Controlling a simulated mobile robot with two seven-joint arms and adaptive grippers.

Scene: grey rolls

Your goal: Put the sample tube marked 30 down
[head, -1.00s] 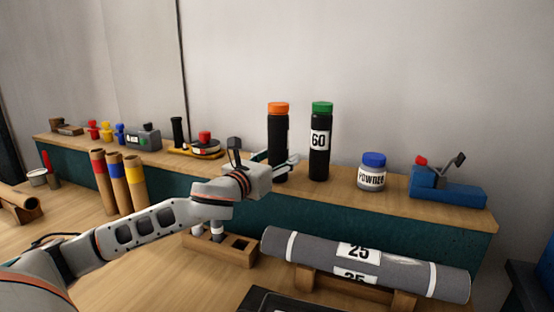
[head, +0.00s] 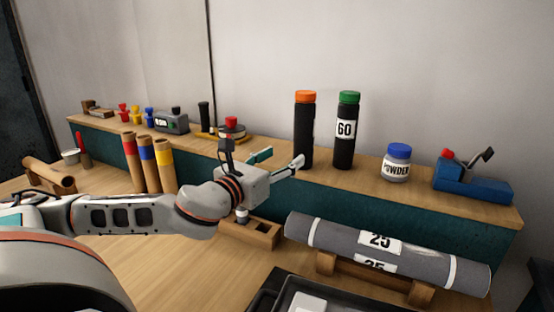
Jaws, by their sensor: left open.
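A black tube with an orange cap (head: 304,132) stands upright on the raised shelf (head: 370,180). No number shows on its visible side, so I cannot read whether it is marked 30. A similar black tube with a green cap, marked 60 (head: 344,152), stands upright to its right. My left gripper (head: 280,160) is open and empty, just left of the orange-capped tube; its near fingertip shows close by the tube's lower left edge, and I cannot tell whether it touches. My right gripper is not in view.
On the shelf, a powder jar (head: 396,164) and a blue device (head: 472,180) stand to the right, several small items to the left. Below are a wooden holder (head: 262,238), a grey roll marked 25 (head: 330,239) on a cradle, a dark tray (head: 268,292) and several cardboard tubes (head: 164,170).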

